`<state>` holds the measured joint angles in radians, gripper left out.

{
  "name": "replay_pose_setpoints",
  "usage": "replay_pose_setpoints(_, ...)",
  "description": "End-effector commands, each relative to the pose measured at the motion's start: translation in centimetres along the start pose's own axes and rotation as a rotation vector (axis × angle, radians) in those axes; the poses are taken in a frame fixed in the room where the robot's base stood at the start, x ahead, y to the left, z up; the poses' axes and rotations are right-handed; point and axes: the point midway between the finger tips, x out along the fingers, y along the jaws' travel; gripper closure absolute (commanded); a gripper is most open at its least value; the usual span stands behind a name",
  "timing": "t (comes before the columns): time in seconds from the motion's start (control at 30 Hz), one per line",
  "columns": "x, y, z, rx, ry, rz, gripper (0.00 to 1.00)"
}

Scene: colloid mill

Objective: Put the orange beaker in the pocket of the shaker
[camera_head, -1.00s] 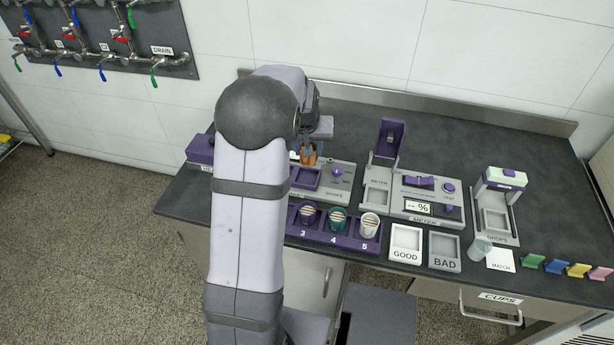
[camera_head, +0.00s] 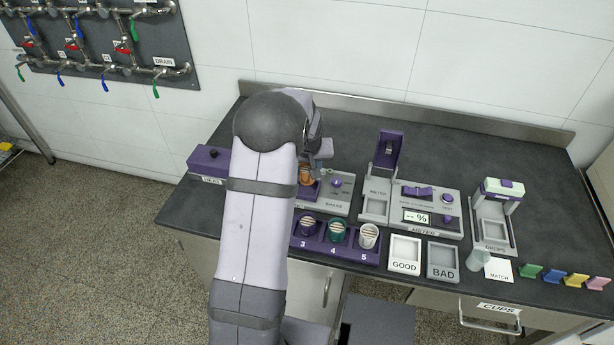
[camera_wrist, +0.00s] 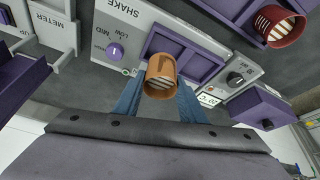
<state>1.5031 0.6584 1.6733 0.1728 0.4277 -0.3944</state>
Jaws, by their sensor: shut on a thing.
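The orange beaker (camera_head: 306,176) is at the shaker (camera_head: 325,206), partly hidden by my arm in the head view. In the wrist view the orange beaker (camera_wrist: 161,76) is between the blue fingers of my gripper (camera_wrist: 160,92), which is shut on it. Pale stripes show inside its mouth. The purple pocket (camera_wrist: 193,62) of the grey shaker lies behind the beaker, which overlaps it in the picture. I cannot tell whether the beaker's base is inside the pocket or above it. The shaker's purple dial (camera_wrist: 115,50) is beside it.
A purple rack (camera_head: 352,253) with several beakers stands in front of the shaker. The meter (camera_head: 431,205) is to the right. GOOD (camera_head: 405,267) and BAD (camera_head: 443,273) trays are at the front. A purple box (camera_head: 208,160) is at the left.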

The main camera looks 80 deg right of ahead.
Motion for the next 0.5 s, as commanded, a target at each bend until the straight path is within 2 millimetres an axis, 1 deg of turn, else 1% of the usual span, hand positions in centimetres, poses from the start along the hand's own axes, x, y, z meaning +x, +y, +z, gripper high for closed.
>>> replay_pose_setpoints(0.27, 0.8, 0.0, 0.3, 0.000, -0.001, 0.000, 0.86)
replay_pose_setpoints(0.5, 3.2, -0.1, 1.4, 0.000, -0.003, 0.000, 0.86)
